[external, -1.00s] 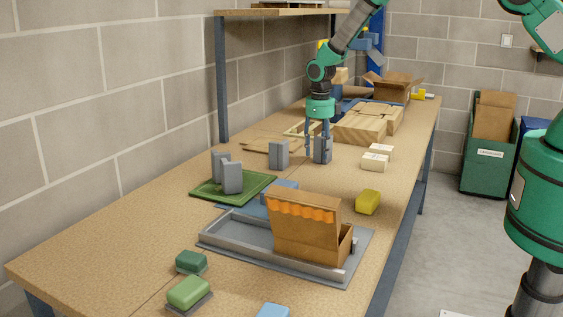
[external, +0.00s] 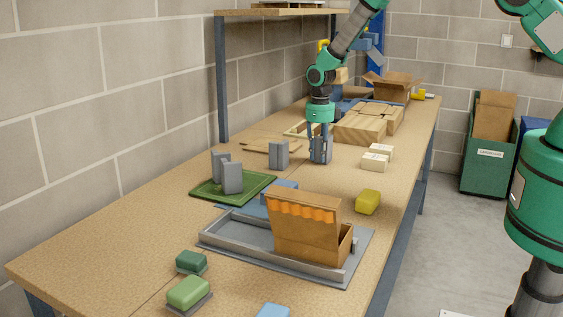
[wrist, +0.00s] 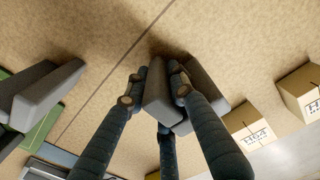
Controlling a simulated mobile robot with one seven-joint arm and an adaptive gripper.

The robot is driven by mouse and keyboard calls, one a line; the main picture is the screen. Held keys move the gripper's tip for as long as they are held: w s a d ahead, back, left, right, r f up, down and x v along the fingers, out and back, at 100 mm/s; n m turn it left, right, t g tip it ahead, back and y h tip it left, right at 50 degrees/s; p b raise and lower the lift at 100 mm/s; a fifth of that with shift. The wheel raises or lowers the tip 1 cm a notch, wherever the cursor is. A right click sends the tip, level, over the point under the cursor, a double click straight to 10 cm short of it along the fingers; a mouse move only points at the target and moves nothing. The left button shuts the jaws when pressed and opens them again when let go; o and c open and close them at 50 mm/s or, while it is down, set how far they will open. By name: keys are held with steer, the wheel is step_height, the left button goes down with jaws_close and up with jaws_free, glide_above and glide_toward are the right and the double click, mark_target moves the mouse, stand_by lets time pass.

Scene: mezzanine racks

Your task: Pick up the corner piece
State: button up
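The grey corner piece (external: 321,150) stands upright on the workbench, right of another grey piece (external: 279,154). My gripper (external: 320,155) is down at it, pointing downward. In the wrist view the fingers of my gripper (wrist: 160,85) are closed in on one wall of the corner piece (wrist: 157,98), with fingers on both sides of that wall. The piece still appears to rest on the bench. The fingers partly hide it in both views.
More grey pieces (external: 232,178) stand on a green tray (external: 262,183). Small white labelled boxes (external: 374,162) and a yellow block (external: 368,201) lie to the right. A grey tray (external: 218,232) with an open carton (external: 305,240) stands in front.

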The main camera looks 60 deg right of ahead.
mark_target(319, 137)
steer(key=shift+r, duration=0.1)
stand_by(0.3)
steer(key=shift+r+b, duration=0.45)
steer(key=shift+r, duration=4.45)
steer(key=s+a+f+n+b, duration=0.1)
steer(key=s+a+f+n, duration=0.1)
steer(key=a+n, duration=0.7)
steer(key=s+a+f+n+b, duration=0.2)
steer(key=a+n, duration=0.7)
steer(key=a, duration=0.7)
steer(key=shift+n, duration=0.3)
steer(key=w, duration=0.5)
steer(key=w+f, duration=0.1)
steer(key=w, duration=0.4)
steer(key=w+a+p, duration=0.1)
steer(key=w, duration=0.5)
steer(key=shift+a+f, duration=0.1)
steer(key=shift+f, duration=0.1)
steer(key=shift+s, duration=0.1)
